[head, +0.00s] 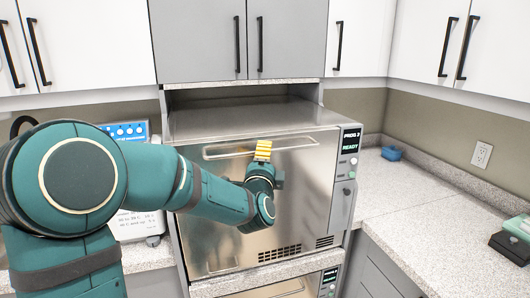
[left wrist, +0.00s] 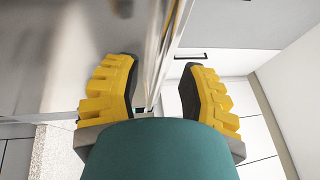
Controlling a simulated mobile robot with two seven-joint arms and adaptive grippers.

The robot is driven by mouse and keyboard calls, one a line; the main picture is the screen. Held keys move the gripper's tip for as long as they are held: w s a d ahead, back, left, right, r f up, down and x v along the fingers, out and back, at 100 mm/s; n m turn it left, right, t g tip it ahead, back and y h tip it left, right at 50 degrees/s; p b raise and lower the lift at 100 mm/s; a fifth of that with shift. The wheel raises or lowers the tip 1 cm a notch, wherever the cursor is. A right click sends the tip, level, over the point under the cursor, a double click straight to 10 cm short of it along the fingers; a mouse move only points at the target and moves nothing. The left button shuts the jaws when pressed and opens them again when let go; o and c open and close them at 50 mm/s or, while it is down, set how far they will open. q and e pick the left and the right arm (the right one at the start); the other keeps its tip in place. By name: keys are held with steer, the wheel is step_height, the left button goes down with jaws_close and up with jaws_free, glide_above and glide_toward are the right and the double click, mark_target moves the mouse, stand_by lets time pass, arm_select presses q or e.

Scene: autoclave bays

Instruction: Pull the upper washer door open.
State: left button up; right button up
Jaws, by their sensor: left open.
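The upper washer (head: 250,130) is a stainless steel unit in the middle of the head view, and its door (head: 300,190) looks shut. A long horizontal bar handle (head: 222,153) runs along the door's top. My left gripper (head: 263,150) is at this handle, right of its middle, with yellow fingers pointing up. In the left wrist view my left gripper (left wrist: 158,92) is open, and the shiny handle bar (left wrist: 163,45) runs between its fingers. I cannot tell whether a finger touches it. My right gripper is in neither view.
A control panel (head: 348,165) reading READY is at the washer's right edge. A lower unit (head: 300,288) shows below. Counter (head: 400,190) lies to the right, with a small blue dish (head: 391,153).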

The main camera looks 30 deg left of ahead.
arm_select(q)
steer(key=shift+x, duration=1.35)
steer(key=shift+o, duration=0.2)
jaws_close()
